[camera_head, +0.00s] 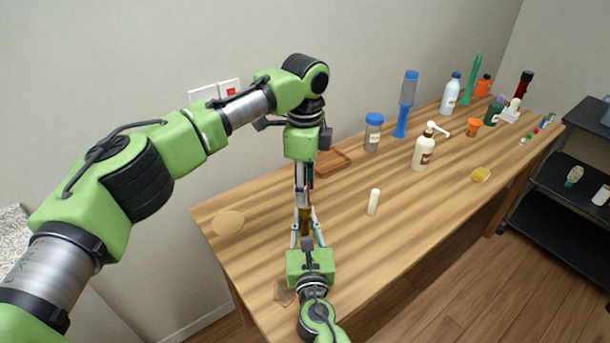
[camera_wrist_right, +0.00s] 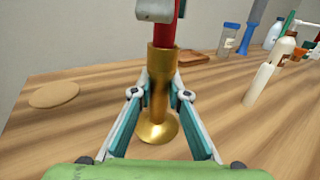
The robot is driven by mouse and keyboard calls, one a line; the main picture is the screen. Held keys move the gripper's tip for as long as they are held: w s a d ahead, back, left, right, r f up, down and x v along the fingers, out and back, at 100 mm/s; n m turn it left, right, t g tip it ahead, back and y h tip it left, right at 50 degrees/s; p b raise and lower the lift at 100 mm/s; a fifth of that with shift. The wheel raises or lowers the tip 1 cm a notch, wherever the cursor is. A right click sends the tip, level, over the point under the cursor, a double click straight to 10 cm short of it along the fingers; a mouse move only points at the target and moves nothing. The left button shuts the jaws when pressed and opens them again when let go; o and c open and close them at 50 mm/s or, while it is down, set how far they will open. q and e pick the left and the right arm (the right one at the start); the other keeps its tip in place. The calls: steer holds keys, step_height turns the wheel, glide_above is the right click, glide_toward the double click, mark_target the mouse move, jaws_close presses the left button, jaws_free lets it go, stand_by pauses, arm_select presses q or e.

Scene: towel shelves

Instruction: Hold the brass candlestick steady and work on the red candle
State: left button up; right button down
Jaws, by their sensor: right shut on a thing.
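The brass candlestick (camera_wrist_right: 158,90) stands upright on the wooden table, its round base showing in the right wrist view. The red candle (camera_wrist_right: 165,34) is upright in its top. My right gripper (camera_head: 306,222) is shut around the candlestick's stem, one finger on each side in its wrist view (camera_wrist_right: 159,92). My left gripper (camera_head: 303,198) points down from above at the candle. A grey fingertip of it (camera_wrist_right: 158,10) covers part of the candle's upper end in the right wrist view. Whether its fingers grip the candle cannot be told; the candle's top is hidden.
A white cylinder (camera_head: 374,202) stands to the right on the table (camera_head: 270,250). A flat round disc (camera_head: 228,222) lies left, a brown tray (camera_head: 334,161) behind. A blue-lidded jar (camera_head: 373,132), a pump bottle (camera_head: 423,148) and several other items stand farther right.

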arm_select(q)
steer(key=shift+f, duration=0.1)
jaws_close()
stand_by(0.3)
steer(key=shift+r, duration=3)
steer(key=shift+r, duration=0.1)
steer(key=shift+r, duration=1.9)
